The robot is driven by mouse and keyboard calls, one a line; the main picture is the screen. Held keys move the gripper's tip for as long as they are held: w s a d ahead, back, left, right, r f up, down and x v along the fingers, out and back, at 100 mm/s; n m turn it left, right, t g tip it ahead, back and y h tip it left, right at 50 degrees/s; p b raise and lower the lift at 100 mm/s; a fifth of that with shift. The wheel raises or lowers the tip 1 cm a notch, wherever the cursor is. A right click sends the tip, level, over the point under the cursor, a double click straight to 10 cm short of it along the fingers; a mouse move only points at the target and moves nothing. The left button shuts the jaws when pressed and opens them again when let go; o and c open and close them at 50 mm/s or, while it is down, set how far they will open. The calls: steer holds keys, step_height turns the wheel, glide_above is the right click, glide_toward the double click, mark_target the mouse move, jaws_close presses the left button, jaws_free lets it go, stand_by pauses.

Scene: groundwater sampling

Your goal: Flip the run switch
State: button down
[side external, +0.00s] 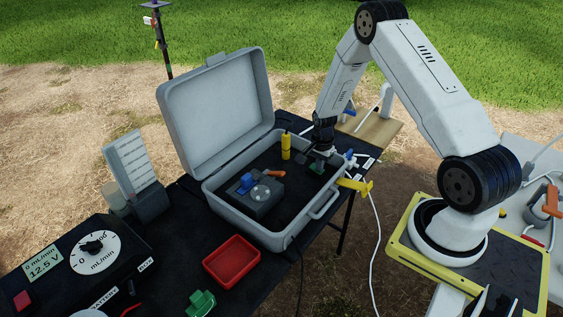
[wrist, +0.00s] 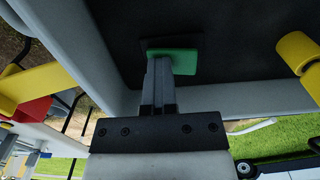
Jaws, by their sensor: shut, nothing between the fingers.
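A black control box (side external: 115,262) stands at the front left, with a dial reading mL/min (side external: 96,252) and a display (side external: 45,263) showing 0 mL/min and 12.5 V. A red square (side external: 22,300) is on its left side. Its small labels are hard to read, and I cannot tell which part is the run switch. My gripper (side external: 321,157) is far to the right, low inside the open grey case (side external: 238,210). In the wrist view its fingers (wrist: 160,66) are shut and empty, at a green block (wrist: 180,61) on a dark base; I cannot tell if they touch.
In the case are a dark unit with a round dial (side external: 262,193) and a yellow cylinder (side external: 285,146). The raised lid (side external: 215,110) stands between my gripper and the back left. A red tray (side external: 231,261) and green part (side external: 200,303) lie in front.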

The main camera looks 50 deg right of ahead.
mark_target(314, 167)
steer(key=shift+w+a+f, duration=0.1)
steer(key=shift+f, duration=0.2)
steer(key=shift+w+r, duration=0.1)
steer(key=shift+w, duration=0.7)
steer(key=shift+s, duration=0.15)
step_height(314, 167, up, 14)
steer(key=shift+w+r, duration=0.2)
steer(key=shift+r, duration=0.05)
stand_by(0.3)
steer(key=shift+s, duration=0.1)
steer(key=shift+s+d+r, duration=0.1)
steer(key=shift+s+d, duration=0.25)
steer(key=shift+s, duration=0.4)
